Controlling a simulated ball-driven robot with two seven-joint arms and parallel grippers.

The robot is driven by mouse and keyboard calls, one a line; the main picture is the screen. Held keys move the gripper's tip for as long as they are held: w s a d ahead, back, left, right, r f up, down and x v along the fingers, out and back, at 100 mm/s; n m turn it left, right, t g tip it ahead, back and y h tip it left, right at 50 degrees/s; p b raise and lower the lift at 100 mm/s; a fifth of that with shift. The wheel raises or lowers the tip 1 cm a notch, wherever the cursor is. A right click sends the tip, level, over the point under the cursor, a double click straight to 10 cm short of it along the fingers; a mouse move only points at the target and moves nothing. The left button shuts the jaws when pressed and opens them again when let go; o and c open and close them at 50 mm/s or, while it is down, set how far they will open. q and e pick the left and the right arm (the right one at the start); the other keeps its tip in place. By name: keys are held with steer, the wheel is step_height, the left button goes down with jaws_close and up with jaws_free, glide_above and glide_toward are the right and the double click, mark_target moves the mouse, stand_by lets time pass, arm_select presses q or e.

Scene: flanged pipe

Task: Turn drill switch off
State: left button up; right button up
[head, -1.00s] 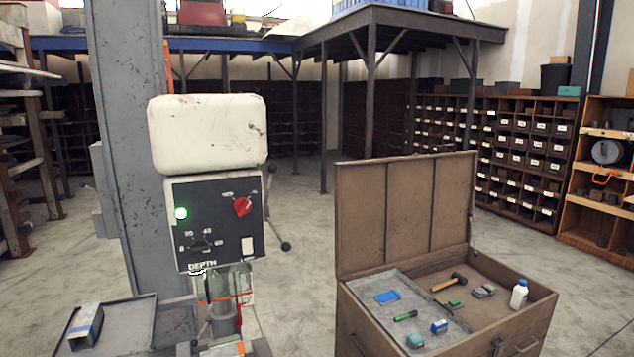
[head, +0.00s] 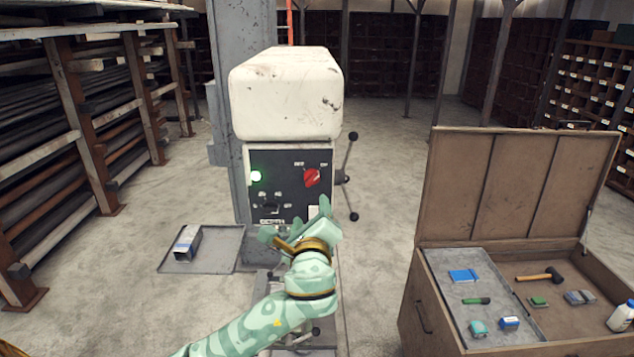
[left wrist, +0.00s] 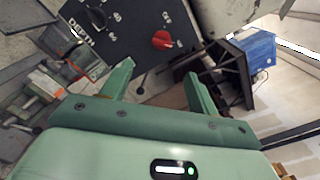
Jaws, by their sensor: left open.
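The drill press has a white head (head: 286,95) above a dark control panel (head: 288,190). The red switch also shows in the left wrist view (left wrist: 163,40), just beyond the fingers. My left gripper (head: 302,222) is in front of the panel's lower part, below the switch. In the left wrist view its two fingers (left wrist: 158,82) are apart with nothing between them. It hides the panel's lower right. My right gripper is not in view.
A handled lever (head: 349,178) sticks out at the drill's right side. An open brown tool chest (head: 440,310) stands at the right, with small tools in it. A tray (head: 215,250) holding a metal block (head: 187,243) is at the left. A pipe rack (head: 90,130) stands far left.

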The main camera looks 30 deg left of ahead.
arm_select(q)
steer(key=p, duration=0.2)
glide_toward(313, 183)
steer(key=x, duration=0.8)
steer(key=shift+w+a+r, duration=0.1)
steer(key=shift+w+a, duration=0.1)
steer(key=shift+a, duration=0.05)
steer(key=shift+w+p, duration=0.3)
steer(key=shift+w, duration=0.15)
steer(key=shift+a, duration=0.1)
steer(key=shift+c, duration=0.7)
steer(key=c, duration=0.9)
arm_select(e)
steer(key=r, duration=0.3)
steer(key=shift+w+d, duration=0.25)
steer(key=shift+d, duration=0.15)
